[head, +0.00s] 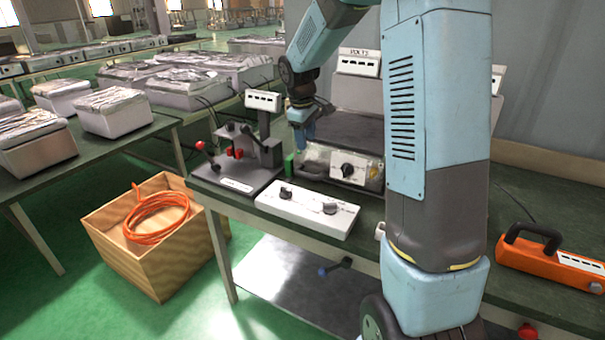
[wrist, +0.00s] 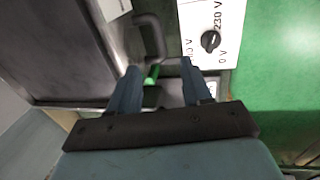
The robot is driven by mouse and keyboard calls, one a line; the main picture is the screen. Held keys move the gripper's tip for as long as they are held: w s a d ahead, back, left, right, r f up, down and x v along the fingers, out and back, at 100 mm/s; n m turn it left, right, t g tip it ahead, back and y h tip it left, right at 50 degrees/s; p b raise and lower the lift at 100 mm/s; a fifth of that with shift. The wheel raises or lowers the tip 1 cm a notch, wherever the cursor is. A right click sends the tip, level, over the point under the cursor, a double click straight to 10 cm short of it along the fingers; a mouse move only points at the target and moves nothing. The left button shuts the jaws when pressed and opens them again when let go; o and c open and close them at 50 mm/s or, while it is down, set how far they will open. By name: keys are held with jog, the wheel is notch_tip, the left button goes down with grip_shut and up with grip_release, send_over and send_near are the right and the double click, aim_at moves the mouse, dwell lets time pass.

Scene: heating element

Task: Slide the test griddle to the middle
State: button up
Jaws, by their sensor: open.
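The test griddle (head: 355,130) has a dark flat plate and a metallic front with a black knob. It sits on the bench behind the white switch panel, partly hidden by my arm. In the wrist view its dark plate (wrist: 70,50) fills the left side, with a dark looped handle (wrist: 152,38) at its edge. My gripper (head: 302,145) is low at the griddle's left end. In the wrist view the gripper (wrist: 160,75) has its two blue fingers apart, with a small green piece (wrist: 152,74) showing between them. I cannot tell whether the fingers touch anything.
A white panel (head: 305,212) marked 230 V in the wrist view lies in front of the griddle. A black clamp fixture (head: 240,160) stands to the left. An orange tool (head: 550,262) lies to the right. A wooden crate (head: 150,240) with orange hose stands on the floor.

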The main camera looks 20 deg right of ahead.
aim_at(309, 174)
jog(key=x, duration=1.4)
jog(key=shift+w+f, duration=0.2)
jog(key=shift+f, duration=0.2)
grip_shut()
